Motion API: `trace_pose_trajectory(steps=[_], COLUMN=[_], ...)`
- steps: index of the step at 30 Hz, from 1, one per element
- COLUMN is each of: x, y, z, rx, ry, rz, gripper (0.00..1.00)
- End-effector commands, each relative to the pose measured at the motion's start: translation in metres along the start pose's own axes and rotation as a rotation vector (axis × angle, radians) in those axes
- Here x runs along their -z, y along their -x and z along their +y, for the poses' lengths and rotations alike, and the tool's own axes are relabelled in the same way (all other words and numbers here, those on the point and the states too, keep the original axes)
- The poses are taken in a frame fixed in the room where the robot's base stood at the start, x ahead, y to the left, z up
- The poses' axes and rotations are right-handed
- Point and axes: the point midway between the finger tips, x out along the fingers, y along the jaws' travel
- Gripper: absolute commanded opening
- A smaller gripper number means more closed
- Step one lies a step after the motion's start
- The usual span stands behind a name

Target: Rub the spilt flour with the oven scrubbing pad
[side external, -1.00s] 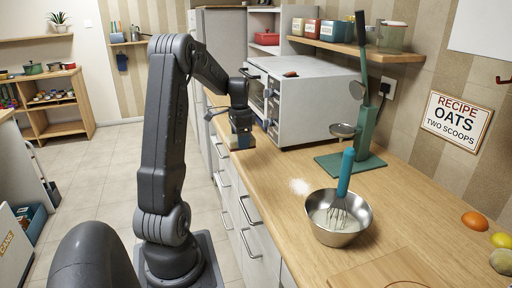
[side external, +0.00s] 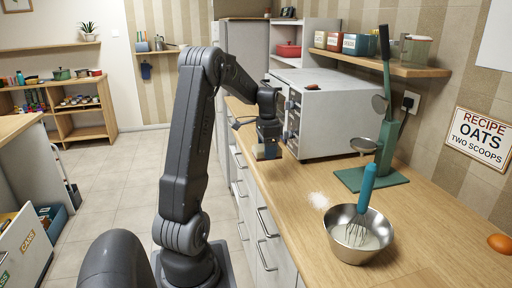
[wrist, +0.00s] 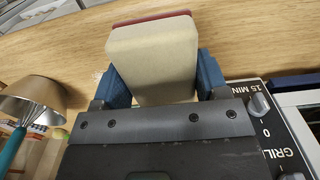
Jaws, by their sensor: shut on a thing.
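The oven scrubbing pad (wrist: 152,62) is a beige block with a dark red layer at its far edge in the wrist view. My gripper (wrist: 160,85) is shut on it, with a blue finger on each side. In the side view my gripper (side external: 267,150) holds the pad above the counter's front edge, before the oven. The spilt flour (side external: 319,200) is a white patch on the wooden counter, to the right of my gripper and apart from the pad. In the wrist view only a faint pale speckle (wrist: 97,76) shows beside the left finger.
A steel bowl (side external: 347,252) with a blue-handled whisk (side external: 367,185) stands close to the flour. A green stand (side external: 386,150) is behind it. The white countertop oven (side external: 335,125) is close to my gripper. Bare counter (side external: 285,180) lies between the gripper and the flour.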

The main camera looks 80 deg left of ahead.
Motion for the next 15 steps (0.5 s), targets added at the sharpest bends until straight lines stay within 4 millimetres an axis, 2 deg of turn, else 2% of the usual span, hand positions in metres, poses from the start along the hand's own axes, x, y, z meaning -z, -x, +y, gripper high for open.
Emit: trace_pose_trajectory(steps=[1,6,10,15], x=[0.02,0.078,0.11,0.13], y=[-0.004,-0.014,-0.02,-0.025], z=[0.009,0.042,0.065,0.084], rx=[-0.002,-0.001,-0.001,0.0], ry=[-0.011,-0.011,-0.008,-0.002], rz=[-0.001,-0.001,-0.001,0.0], gripper=[0.48,0.48,0.48,0.48])
